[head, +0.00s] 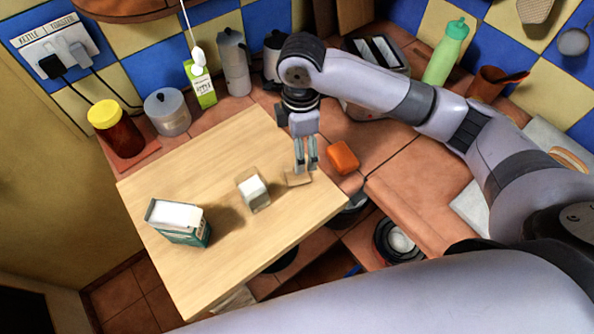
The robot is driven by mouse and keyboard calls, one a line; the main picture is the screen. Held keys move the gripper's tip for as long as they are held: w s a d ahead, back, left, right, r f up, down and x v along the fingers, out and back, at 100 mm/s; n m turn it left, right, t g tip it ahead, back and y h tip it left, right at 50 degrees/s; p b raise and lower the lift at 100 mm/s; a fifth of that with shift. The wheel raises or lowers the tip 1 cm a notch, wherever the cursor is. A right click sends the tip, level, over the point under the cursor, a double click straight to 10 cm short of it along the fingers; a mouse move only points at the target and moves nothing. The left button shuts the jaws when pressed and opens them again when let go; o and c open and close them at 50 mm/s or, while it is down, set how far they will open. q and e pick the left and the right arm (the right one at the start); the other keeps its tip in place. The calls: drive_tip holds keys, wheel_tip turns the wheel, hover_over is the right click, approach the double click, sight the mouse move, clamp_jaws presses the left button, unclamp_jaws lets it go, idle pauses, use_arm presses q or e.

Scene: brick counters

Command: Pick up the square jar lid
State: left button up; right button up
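The square jar lid, a small flat tan piece (297,180), lies on the light wooden board near its right edge. A small square glass jar with white contents (254,192) stands to its left on the same board (190,165). My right gripper (307,168) points down at the lid's far right side. Its two fingers are apart, with a narrow gap between them. The fingertips overlap the lid's edge in the picture, and I cannot tell whether they touch it. My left gripper is not in view.
A green and white carton (178,222) stands on the board's left part. An orange block (342,157) lies on the tiles just right of the gripper. A dark red jar with a yellow lid (117,130), a canister (167,112) and a small carton (200,88) stand behind the board.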

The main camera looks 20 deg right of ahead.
hover_over(292, 179)
drive_tip(key=d, duration=0.2)
drive_tip(key=f, duration=0.5)
drive_tip(key=shift+w+d+f+p, duration=0.1)
drive_tip(key=shift+w+p, duration=0.25)
drive_tip(key=shift+f, duration=0.6)
drive_tip(key=f+p, duration=0.1)
drive_tip(key=f, duration=0.3)
drive_tip(key=shift+w+f+p, duration=0.15)
drive_tip(key=shift+w+p, duration=0.05)
drive_tip(key=shift+p, duration=0.1)
drive_tip(key=c, duration=1.1)
